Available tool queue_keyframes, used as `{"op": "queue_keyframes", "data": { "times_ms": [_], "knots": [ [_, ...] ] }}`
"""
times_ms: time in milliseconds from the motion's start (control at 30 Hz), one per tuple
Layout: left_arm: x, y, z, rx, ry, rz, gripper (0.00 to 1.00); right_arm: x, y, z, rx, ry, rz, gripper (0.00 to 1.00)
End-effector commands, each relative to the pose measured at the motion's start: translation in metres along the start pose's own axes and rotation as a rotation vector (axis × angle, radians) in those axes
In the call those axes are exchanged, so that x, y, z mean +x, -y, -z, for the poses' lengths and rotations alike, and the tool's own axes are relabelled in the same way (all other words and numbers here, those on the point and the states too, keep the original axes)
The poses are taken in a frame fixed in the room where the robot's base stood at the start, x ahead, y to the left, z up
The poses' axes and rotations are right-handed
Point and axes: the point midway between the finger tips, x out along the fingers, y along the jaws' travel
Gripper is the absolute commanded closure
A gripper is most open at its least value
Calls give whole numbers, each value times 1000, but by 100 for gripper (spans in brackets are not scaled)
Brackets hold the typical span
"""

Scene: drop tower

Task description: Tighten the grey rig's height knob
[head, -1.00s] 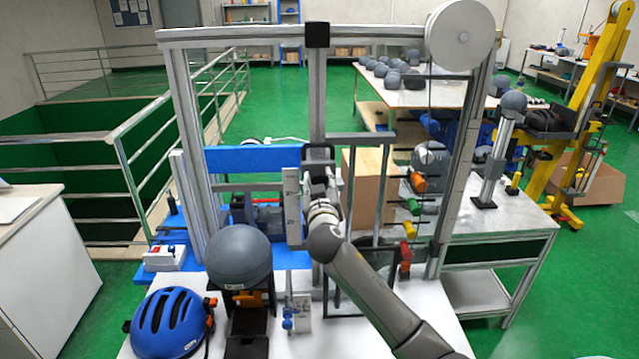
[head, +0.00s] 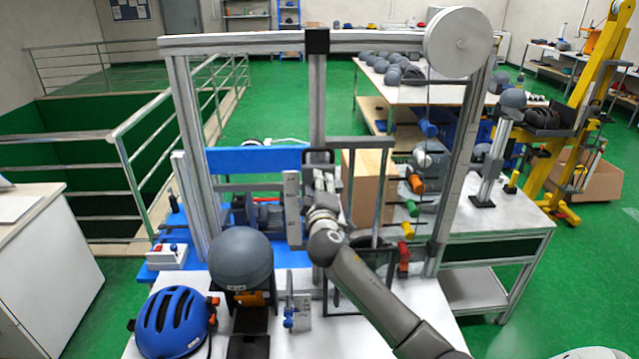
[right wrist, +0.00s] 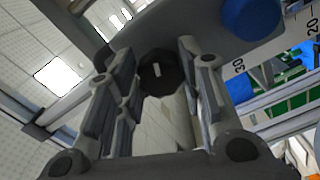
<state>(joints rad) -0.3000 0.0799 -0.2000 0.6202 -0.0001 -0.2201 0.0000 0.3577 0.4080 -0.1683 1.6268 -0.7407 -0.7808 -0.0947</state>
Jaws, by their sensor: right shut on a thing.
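The grey rig (head: 184,150) is a tall metal frame on the white table, with a pale wheel at its top right. In the right wrist view a dark, faceted knob (right wrist: 160,72) with a small white mark sits between my fingertips. My right gripper (right wrist: 158,78) is shut on this knob. In the head view my right gripper (head: 322,182) is at the rig's middle, beside a pale upright plate (head: 292,208); the knob is hidden there. My left gripper is out of view.
A grey ball-like head form (head: 241,257) and a blue helmet (head: 172,321) stand at the front left. Coloured handles, including a yellow one (head: 407,230), line the rig's right side. A blue round part (right wrist: 250,16) and a numbered scale (right wrist: 240,88) are close to the gripper.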

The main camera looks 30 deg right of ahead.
Motion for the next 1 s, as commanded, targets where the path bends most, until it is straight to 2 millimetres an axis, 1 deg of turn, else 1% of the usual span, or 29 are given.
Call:
{"op": "queue_keyframes", "data": {
  "times_ms": [33,200,500,733,1000],
  "knots": [
    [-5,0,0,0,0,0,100,0,-4,2,-42,-3,-3,88],
    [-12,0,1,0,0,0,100,0,-3,2,-179,-3,-3,88],
    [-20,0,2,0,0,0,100,0,-3,2,-345,-4,-4,88],
    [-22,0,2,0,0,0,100,0,-2,2,-401,-3,-4,88],
    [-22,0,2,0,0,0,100,0,-2,1,-413,-3,-5,88]
  ]
}}
